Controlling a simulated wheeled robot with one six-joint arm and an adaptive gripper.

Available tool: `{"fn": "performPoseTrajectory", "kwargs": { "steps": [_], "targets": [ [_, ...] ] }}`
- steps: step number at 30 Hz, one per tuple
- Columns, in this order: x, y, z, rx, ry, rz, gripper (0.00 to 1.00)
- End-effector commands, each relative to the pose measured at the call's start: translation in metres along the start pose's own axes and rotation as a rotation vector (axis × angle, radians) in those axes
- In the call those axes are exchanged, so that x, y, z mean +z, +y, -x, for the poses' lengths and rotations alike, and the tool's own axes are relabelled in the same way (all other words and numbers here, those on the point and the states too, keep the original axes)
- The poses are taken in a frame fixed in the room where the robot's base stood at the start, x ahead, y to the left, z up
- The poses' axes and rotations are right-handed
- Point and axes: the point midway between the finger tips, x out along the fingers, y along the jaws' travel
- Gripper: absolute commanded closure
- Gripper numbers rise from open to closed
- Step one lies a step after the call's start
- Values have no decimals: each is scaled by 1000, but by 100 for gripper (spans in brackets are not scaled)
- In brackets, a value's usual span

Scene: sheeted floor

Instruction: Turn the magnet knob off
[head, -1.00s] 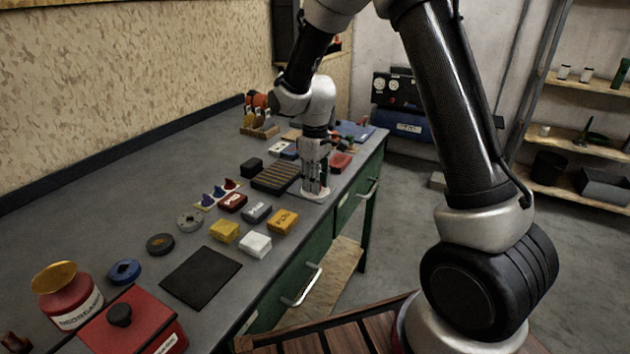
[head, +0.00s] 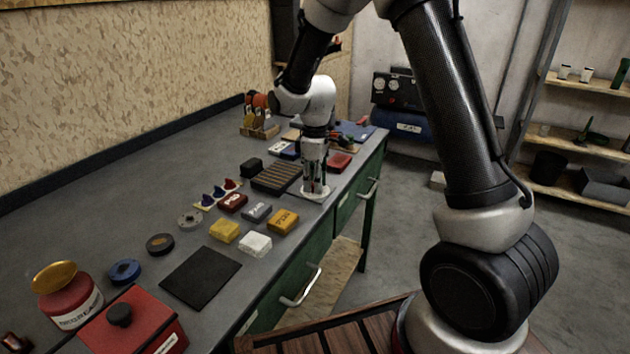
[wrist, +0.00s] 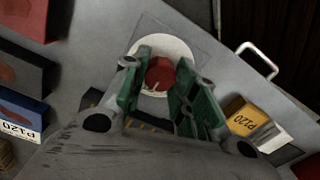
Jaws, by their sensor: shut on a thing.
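The magnet knob is a red round knob (wrist: 159,72) with a pale pointer mark, on a white round dial (wrist: 181,47) in the wrist view. The dial sits on a light square plate. In the head view the white base (head: 322,196) shows near the bench's front edge, under my gripper (head: 313,186), and the knob is hidden. In the wrist view my gripper (wrist: 158,88) points down with its green-padded fingers on both sides of the knob, shut on it. The finger pads hide part of the dial.
A dark ribbed block (head: 276,178) lies just left of my gripper. An orange-yellow sandpaper box (head: 283,221) and a white block (head: 255,244) lie nearer the camera. A drawer handle (head: 302,288) sticks out from the bench front. A black mat (head: 201,277) lies on the grey bench.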

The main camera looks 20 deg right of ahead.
Motion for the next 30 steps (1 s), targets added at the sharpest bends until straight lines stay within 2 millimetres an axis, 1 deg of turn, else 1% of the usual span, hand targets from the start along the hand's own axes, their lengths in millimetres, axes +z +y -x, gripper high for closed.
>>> {"fn": "performPoseTrajectory", "kwargs": {
  "steps": [3,4,7,16,20,23,30],
  "targets": [
    [-1,1,1,3,3,1,95],
    [-1,1,1,3,3,1,68],
    [-1,1,1,3,3,0,50],
    [0,0,1,1,1,0,49],
    [-1,1,9,2,2,0,49],
    [-1,1,27,4,4,0,49],
    [-1,1,81,4,5,0,49]
  ]
}}
